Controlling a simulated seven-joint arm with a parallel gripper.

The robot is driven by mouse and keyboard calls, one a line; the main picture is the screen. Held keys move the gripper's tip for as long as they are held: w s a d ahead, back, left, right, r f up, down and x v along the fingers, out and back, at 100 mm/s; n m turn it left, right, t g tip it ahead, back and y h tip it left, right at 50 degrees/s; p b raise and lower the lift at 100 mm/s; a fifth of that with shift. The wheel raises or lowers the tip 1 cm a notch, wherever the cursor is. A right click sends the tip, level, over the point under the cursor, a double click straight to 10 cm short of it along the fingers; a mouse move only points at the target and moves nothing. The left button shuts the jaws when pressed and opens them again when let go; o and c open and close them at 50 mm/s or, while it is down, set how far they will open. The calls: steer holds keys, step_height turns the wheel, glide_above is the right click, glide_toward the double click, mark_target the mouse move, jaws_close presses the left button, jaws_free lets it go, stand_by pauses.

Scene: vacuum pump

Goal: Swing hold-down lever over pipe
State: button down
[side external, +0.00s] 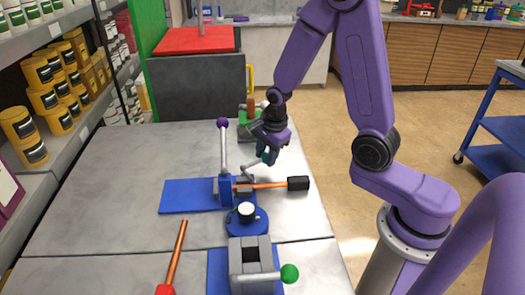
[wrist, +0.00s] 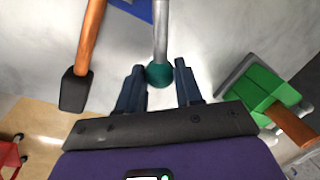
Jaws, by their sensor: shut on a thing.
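A grey metal lever (side external: 250,173) with a teal ball knob (wrist: 160,73) extends from the blue clamp (side external: 225,188); its rod also shows in the wrist view (wrist: 161,30). My gripper (side external: 267,157) is shut on the teal knob, which sits between its two fingers in the wrist view (wrist: 159,70). The copper pipe (side external: 262,185) lies level through the clamp, with a black end (side external: 298,183) to the right. The lever is beside the pipe, on its far side, not across it. The pipe also shows at upper left in the wrist view (wrist: 90,35).
An upright lever with a purple knob (side external: 222,122) rises by the clamp. A green fixture (wrist: 258,90) holding a brown piece stands close to my gripper. A blue round part with a white cap (side external: 246,212) and a grey block with a green-knobbed lever (side external: 289,273) stand in front.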

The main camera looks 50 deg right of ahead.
steer(key=shift+s+a+m+h, duration=0.15)
steer(key=shift+s+a+m, duration=0.15)
steer(key=shift+s+m, duration=0.45)
steer(key=shift+s+a+m+h, duration=0.15)
steer(key=shift+s+a+m, duration=0.15)
steer(key=shift+m, duration=0.75)
steer(key=shift+s, duration=0.1)
steer(key=c, duration=0.8)
jaws_free()
steer(key=shift+o, duration=0.2)
steer(key=shift+r, duration=0.1)
steer(key=shift+r, duration=0.6)
steer(key=v, duration=1.6)
steer(key=shift+a, duration=0.2)
